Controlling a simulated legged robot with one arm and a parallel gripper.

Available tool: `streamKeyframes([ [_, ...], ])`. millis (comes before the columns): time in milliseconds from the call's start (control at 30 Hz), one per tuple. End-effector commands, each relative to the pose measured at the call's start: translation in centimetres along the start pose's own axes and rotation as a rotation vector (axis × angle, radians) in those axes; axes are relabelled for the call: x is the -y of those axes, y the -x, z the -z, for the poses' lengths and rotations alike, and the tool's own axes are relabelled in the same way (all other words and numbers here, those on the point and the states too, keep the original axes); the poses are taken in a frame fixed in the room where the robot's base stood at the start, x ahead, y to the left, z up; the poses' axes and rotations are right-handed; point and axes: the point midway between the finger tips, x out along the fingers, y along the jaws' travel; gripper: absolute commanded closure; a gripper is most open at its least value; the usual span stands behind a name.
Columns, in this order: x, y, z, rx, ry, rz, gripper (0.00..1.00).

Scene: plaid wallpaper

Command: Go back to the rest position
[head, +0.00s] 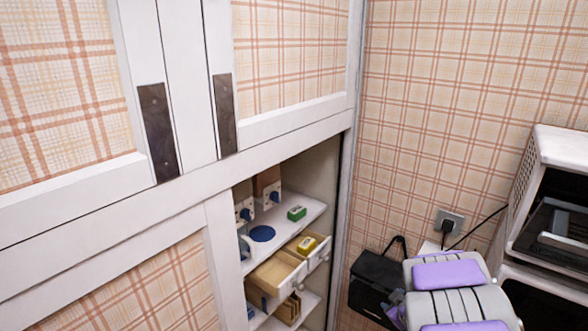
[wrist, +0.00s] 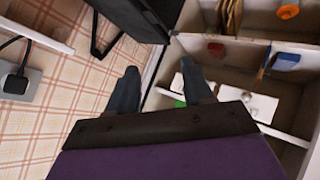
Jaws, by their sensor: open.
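My gripper (wrist: 160,88) is open in the wrist view, its two dark fingers spread apart with nothing between them. In the head view my purple and white arm fills the lower right, and I cannot make out the fingertips there. The open cabinet section (head: 312,213) is left of the arm. It holds a green box (head: 297,213) and a blue round piece (head: 262,233) on a shelf, and a yellow item (head: 307,244) in a pulled-out drawer (head: 277,273).
Closed plaid cabinet doors (head: 65,75) stand at the left. A black bag-like object (head: 375,280) is by the wall below an outlet (head: 449,222) with a plugged cord. A white and black rack (head: 560,160) stands at the right.

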Motion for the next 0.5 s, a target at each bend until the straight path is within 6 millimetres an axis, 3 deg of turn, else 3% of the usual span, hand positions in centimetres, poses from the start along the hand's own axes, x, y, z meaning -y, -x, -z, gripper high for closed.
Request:
streamKeyframes([
  [100,-2.1,3.5,0.1,0.135,-0.041,-0.067,0.49],
  [233,-3.0,7.8,-0.2,0.276,-0.118,-0.116,0.49],
  [367,-2.5,12.4,-0.5,0.404,-0.213,-0.138,0.49],
  [500,-0.3,17.7,-0.8,0.534,-0.323,-0.126,0.49],
])
